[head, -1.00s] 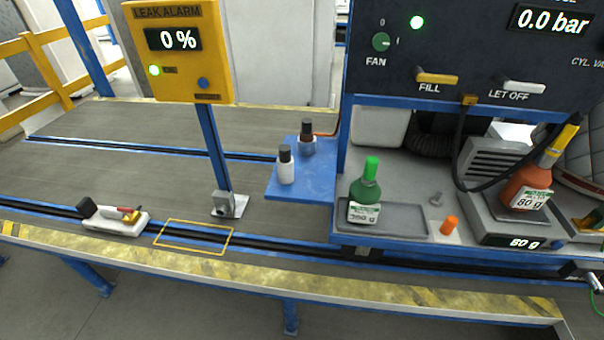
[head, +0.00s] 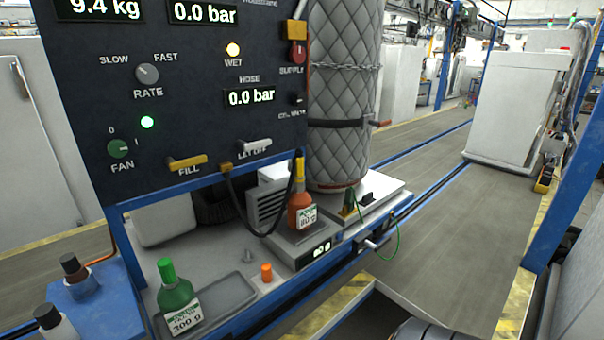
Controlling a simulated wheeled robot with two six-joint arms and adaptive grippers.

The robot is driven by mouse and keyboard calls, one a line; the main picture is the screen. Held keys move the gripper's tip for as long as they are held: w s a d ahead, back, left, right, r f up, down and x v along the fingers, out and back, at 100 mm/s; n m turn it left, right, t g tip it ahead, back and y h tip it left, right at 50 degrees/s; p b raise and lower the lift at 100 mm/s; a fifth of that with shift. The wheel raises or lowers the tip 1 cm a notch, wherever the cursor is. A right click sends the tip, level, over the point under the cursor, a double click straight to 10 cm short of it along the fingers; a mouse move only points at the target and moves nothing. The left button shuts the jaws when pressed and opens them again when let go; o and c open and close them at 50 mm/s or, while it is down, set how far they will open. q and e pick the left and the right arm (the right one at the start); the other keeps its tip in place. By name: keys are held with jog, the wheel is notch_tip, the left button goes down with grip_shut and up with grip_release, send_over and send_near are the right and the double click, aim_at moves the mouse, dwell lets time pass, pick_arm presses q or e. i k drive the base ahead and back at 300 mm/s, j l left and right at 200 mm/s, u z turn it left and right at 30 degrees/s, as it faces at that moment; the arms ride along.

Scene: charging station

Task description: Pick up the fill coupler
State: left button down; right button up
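A black hose (head: 243,217) hangs in a loop from a brass fitting under the yellow FILL lever (head: 187,162). Its far side rises by a yellow piece (head: 300,169) on top of the orange bottle (head: 301,211). This yellow piece looks like the fill coupler, but I cannot tell for sure, nor whether the hose joins it. The orange bottle stands upright on a grey scale (head: 305,247). Neither of my grippers shows in the head view.
A green bottle (head: 175,290) stands in a grey tray, with an orange cap (head: 266,272) beside the tray. Two small bottles are at the lower left. A quilted grey cylinder (head: 343,95) stands behind the scale.

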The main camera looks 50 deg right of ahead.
aim_at(299, 180)
jog(key=z, duration=1.6)
